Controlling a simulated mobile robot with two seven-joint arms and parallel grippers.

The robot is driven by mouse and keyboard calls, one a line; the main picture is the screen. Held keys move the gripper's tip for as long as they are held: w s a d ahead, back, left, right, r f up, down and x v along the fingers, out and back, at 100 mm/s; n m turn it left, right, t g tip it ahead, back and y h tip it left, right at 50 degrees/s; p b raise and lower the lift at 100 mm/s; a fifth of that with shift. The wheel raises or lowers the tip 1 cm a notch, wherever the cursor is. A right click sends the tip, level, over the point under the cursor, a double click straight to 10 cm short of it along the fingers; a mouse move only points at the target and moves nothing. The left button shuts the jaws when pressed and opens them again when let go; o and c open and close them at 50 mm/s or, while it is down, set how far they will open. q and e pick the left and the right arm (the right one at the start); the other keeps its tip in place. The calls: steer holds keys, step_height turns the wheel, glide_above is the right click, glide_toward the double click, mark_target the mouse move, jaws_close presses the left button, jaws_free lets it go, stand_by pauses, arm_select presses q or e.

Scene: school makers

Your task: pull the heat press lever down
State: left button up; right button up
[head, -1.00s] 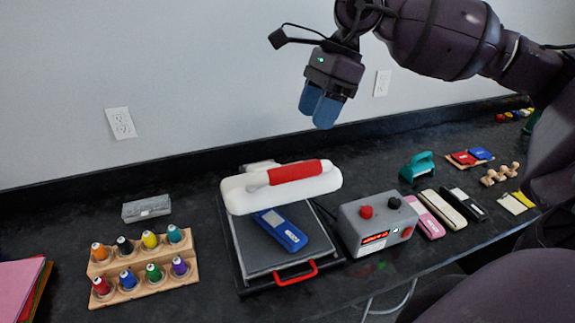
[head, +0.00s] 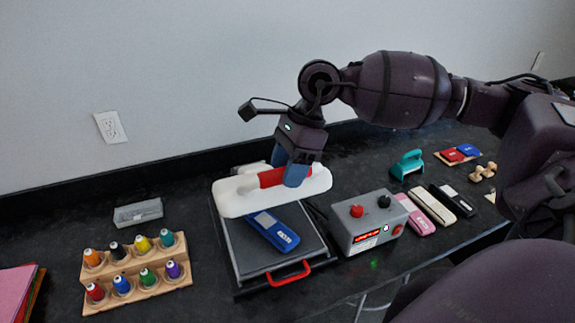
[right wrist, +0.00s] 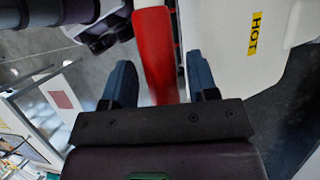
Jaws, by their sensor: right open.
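The heat press (head: 262,252) stands on the black counter with its white upper arm raised over a dark platen. Its lever has a red grip (head: 271,178) on top, also seen in the right wrist view (right wrist: 154,55). My right gripper (head: 287,176) is at the red grip, pointing down, with its blue fingers on either side. In the right wrist view the open fingers (right wrist: 160,85) straddle the red grip with gaps beside it. The white press body (right wrist: 235,35) carries a yellow HOT label. A blue object (head: 273,232) lies on the platen. My left gripper is not in view.
A grey control box (head: 368,224) with knobs stands right of the press. A wooden rack of thread spools (head: 138,277) is at left, with a grey case (head: 138,212) behind it. A teal tool (head: 407,165) stands behind the control box. The wall rises behind the counter.

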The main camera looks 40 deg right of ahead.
jaws_close()
stand_by(0.3)
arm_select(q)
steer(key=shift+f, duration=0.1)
arm_select(e)
steer(key=shift+f, duration=0.15)
